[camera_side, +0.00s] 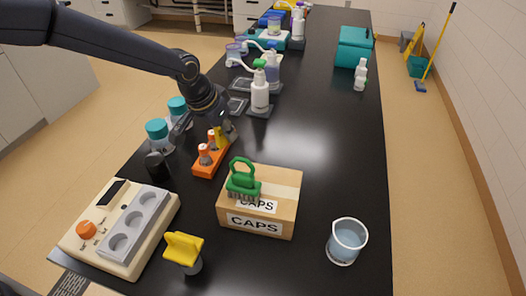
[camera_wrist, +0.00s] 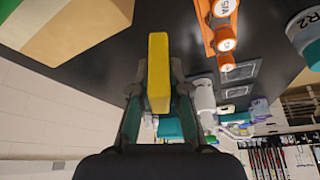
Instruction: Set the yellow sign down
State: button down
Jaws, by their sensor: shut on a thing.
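My gripper (camera_wrist: 158,95) is shut on a yellow block-like piece, which I take to be the yellow sign (camera_wrist: 158,62). It stands upright between the two fingers in the wrist view. In the side view, my gripper (camera_side: 226,128) is beside the orange rack, and the yellow sign (camera_side: 222,140) is partly hidden by the fingers and the rack's vials. I cannot tell whether its bottom touches the black bench (camera_side: 330,120). A second yellow piece (camera_side: 183,248) on a grey base is at the front of the bench.
A CAPS box (camera_side: 285,190) with a green brush (camera_side: 242,180) is nearby. A beaker (camera_side: 347,240), a cream device (camera_side: 118,230), teal-lidded jars (camera_side: 158,133) and a white bottle (camera_side: 260,92) surround it. The bench's right middle is clear.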

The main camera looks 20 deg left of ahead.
send_near(258, 148)
jog(key=shift+w+d+f, duration=0.25)
jog(key=shift+w+f, duration=0.2)
jog(key=shift+f, duration=0.15)
jog(key=shift+w+d+f, duration=0.2)
jog(key=shift+w+f, duration=0.2)
jog(key=shift+f, duration=0.2)
jog(key=shift+w+f, duration=0.15)
jog(key=shift+f, duration=1.5)
jog(key=shift+f, duration=0.1)
jog(key=c, duration=1.1)
grip_release()
jog(key=shift+c, duration=0.2)
